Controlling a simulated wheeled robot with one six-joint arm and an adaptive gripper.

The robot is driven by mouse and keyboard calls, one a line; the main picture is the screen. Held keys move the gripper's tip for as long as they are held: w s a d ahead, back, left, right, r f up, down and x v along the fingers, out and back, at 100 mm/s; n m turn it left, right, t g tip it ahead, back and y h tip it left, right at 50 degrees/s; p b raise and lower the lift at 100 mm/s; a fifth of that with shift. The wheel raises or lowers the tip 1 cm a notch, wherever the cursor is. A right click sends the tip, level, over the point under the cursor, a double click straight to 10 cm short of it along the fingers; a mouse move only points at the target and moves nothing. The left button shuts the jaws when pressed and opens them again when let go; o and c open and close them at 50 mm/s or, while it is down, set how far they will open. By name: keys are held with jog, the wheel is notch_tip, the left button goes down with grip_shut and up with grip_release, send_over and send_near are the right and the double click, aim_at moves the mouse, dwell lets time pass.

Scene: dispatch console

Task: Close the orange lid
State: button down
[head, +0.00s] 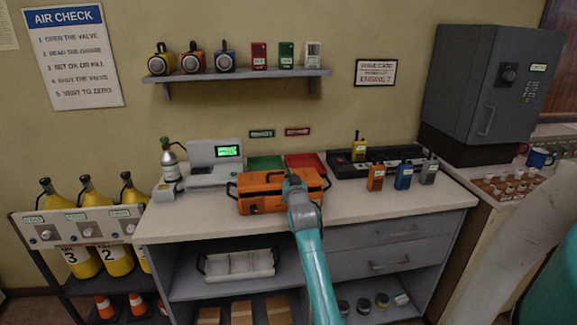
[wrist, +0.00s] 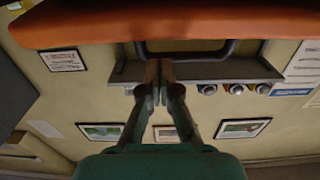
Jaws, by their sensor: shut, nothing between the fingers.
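The orange case with its orange lid (head: 262,183) sits on the counter, with dark handles at its ends. From the head view the lid lies over the case; I cannot tell whether a gap remains under it. My gripper (head: 291,179) is at the right part of the lid, and my teal arm hides part of the case's front. In the wrist view the orange surface (wrist: 215,22) fills the top edge, with a dark handle bar beside it. My gripper (wrist: 159,90) is shut and empty there, close to the orange surface; contact cannot be told.
A grey console with a green screen (head: 214,165) and a small cylinder (head: 169,160) stand left of the case. Green (head: 265,162) and red (head: 305,161) trays lie behind it. Several radios (head: 376,177) stand to the right. A shelf (head: 237,75) hangs above.

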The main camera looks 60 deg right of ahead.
jog(key=shift+s+a+f+t+h, duration=0.1)
jog(key=shift+a+f+t+h, duration=0.1)
jog(key=shift+f, duration=0.25)
jog(key=shift+s+a+f+t+h, duration=0.1)
jog(key=shift+f+t+h, duration=0.1)
jog(key=shift+f, duration=0.2)
jog(key=shift+s+a+f, duration=0.2)
jog(key=shift+f, duration=0.75)
jog(key=shift+s+a+f, duration=0.15)
jog(key=shift+f, duration=0.95)
notch_tip(320, 180, up, 4)
jog(key=shift+r, duration=0.1)
jog(key=shift+s+a+r, duration=0.1)
jog(key=shift+r, duration=0.25)
jog(key=f+v, duration=0.2)
jog(key=v, duration=0.7)
jog(key=shift+s+a+f, duration=0.1)
jog(key=shift+a, duration=0.05)
